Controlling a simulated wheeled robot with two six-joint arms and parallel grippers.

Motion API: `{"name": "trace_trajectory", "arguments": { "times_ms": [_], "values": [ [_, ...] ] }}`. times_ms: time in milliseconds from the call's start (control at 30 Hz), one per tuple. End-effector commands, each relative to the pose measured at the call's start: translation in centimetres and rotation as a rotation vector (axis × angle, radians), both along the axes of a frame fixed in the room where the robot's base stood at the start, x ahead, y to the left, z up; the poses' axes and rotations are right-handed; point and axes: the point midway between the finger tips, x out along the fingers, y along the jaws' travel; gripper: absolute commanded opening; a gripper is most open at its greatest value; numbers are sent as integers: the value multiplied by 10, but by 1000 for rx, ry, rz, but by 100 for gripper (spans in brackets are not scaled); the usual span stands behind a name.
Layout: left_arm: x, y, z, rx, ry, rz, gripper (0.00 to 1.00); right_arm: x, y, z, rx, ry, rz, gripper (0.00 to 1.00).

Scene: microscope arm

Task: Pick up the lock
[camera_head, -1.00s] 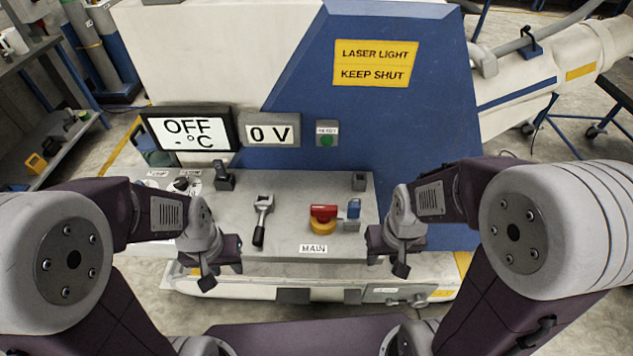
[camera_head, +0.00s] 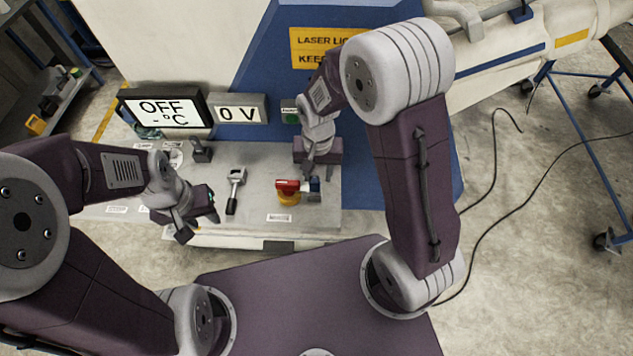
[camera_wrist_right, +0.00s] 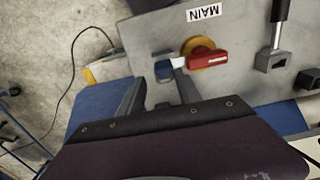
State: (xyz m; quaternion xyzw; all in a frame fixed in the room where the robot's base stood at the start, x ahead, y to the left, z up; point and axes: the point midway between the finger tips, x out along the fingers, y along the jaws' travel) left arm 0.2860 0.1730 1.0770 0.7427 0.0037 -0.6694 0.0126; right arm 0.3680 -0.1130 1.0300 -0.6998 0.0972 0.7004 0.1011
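The lock (camera_head: 315,184) is a small blue body beside the right end of the red switch handle (camera_head: 287,185), on the grey panel. In the right wrist view the lock (camera_wrist_right: 163,69) lies just beyond the fingertips, with a pale piece between it and the red handle (camera_wrist_right: 208,61). My right gripper (camera_head: 319,177) is open, pointing down over the panel with its fingers either side of the lock's line; I cannot tell whether they touch it. It also shows in the right wrist view (camera_wrist_right: 161,84). My left gripper (camera_head: 198,225) looks open and empty near the panel's left front.

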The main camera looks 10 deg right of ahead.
Motion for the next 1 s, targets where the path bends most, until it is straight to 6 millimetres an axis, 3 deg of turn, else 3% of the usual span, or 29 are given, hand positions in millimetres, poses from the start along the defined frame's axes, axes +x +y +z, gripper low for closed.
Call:
{"name": "trace_trajectory", "arguments": {
  "times_ms": [133,367,600,633,767,1000],
  "values": [
    [0,0,4,0,0,0,36,-1,1,-9,-1,4,1,40],
    [0,0,10,0,0,0,36,0,3,-48,-1,4,1,40],
    [0,0,9,0,0,0,36,1,3,-52,0,-1,1,40],
    [0,0,9,0,0,0,36,1,3,-52,0,-1,1,37],
    [0,0,9,0,0,0,36,1,3,-52,0,-1,1,1],
    [0,0,9,0,0,0,36,1,3,-52,1,-1,1,0]
  ]
}}
